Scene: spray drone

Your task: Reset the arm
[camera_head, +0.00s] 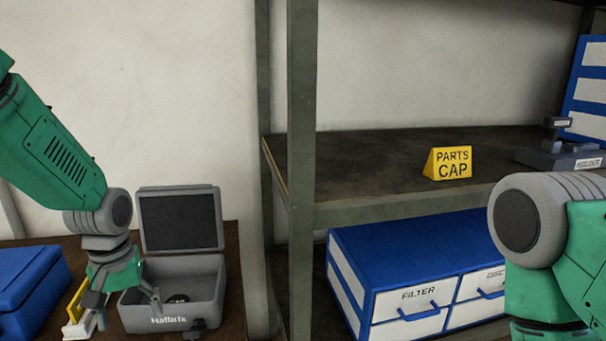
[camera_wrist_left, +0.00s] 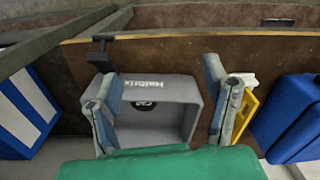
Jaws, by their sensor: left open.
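My left arm (camera_head: 60,150) comes in from the left in the head view. Its gripper (camera_head: 128,300) points down by the front left of an open grey case (camera_head: 205,275). In the left wrist view the gripper (camera_wrist_left: 165,100) has its fingers wide apart, with nothing between them but the case (camera_wrist_left: 180,92) beyond. A dark round item (camera_wrist_left: 146,105) lies in the case. My right arm (camera_head: 555,240) shows at the right edge of the head view; its gripper is out of the frame.
A yellow and white item (camera_head: 76,310) stands beside the left gripper, near a blue box (camera_head: 28,285). A metal shelf post (camera_head: 302,150) rises between the arms. The shelf holds a yellow PARTS CAP sign (camera_head: 448,162) and a holder (camera_head: 560,152). Blue-white FILTER drawers (camera_head: 415,265) sit below.

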